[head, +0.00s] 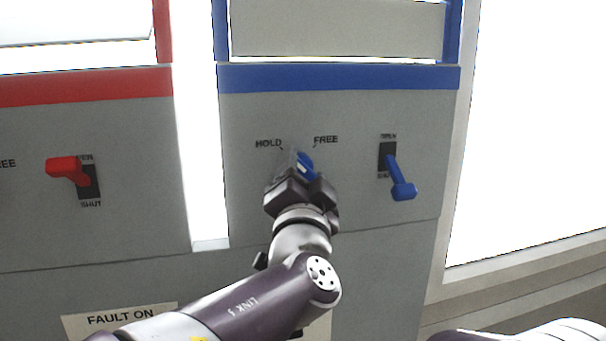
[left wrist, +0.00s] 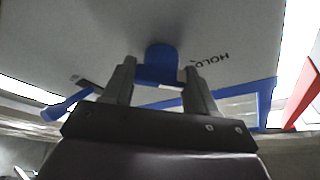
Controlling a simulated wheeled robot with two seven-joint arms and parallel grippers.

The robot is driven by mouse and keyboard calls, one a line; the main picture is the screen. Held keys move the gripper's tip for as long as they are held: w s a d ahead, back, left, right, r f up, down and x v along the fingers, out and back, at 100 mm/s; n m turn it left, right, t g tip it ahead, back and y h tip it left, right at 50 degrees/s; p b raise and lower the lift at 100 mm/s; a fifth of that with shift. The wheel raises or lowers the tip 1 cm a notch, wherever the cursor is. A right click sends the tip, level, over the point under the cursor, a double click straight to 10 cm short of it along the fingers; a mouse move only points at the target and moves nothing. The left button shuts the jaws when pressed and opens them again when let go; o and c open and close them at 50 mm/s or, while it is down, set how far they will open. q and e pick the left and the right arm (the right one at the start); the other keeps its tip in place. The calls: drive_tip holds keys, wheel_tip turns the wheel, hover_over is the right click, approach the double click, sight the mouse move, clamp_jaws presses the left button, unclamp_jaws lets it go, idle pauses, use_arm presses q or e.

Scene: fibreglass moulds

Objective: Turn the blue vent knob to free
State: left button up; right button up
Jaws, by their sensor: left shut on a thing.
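The blue vent knob (head: 306,167) is on the grey panel with the blue band, below the words HOLD (head: 268,143) and FREE (head: 326,140). My left gripper (head: 301,172) is at the knob and partly covers it. In the left wrist view the knob (left wrist: 160,62) sits between the two fingers of my left gripper (left wrist: 158,78), which is shut on it. The HOLD label (left wrist: 210,61) shows upside down, right of the knob. Which word the knob points at is not clear. My right gripper is out of view.
A blue lever (head: 401,182) with a dark slot is right of the knob. A red lever (head: 66,166) is on the red-banded panel (head: 90,85) at left. A FAULT ON sign (head: 120,317) is low at left. Part of my right arm shows at bottom right.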

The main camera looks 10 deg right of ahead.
use_arm(q)
drive_tip(key=m+b, duration=0.2)
drive_tip(key=m+g+h+b, duration=0.1)
drive_tip(key=m+b, duration=0.1)
drive_tip(key=shift+m+g, duration=0.3)
drive_tip(key=shift+m, duration=0.1)
drive_tip(key=shift+r+m+g+p, duration=0.3)
drive_tip(key=shift+m+g+p, duration=0.2)
drive_tip(key=shift+m+p, duration=0.4)
drive_tip(key=m+g+p, duration=0.1)
drive_tip(key=m+p, duration=0.1)
drive_tip(key=shift+r+m, duration=0.1)
drive_tip(key=shift+m, duration=0.3)
drive_tip(key=shift+m+p, duration=0.5)
drive_tip(key=shift+m, duration=0.3)
drive_tip(key=shift+m+g+y, duration=0.5)
drive_tip(key=shift+m+g, duration=0.1)
drive_tip(key=shift+m, duration=0.6)
drive_tip(key=m+g+y, duration=0.1)
drive_tip(key=m, duration=0.2)
drive_tip(key=shift+y+p, duration=0.3)
drive_tip(key=shift+p, duration=0.1)
drive_tip(key=shift+m, duration=0.4)
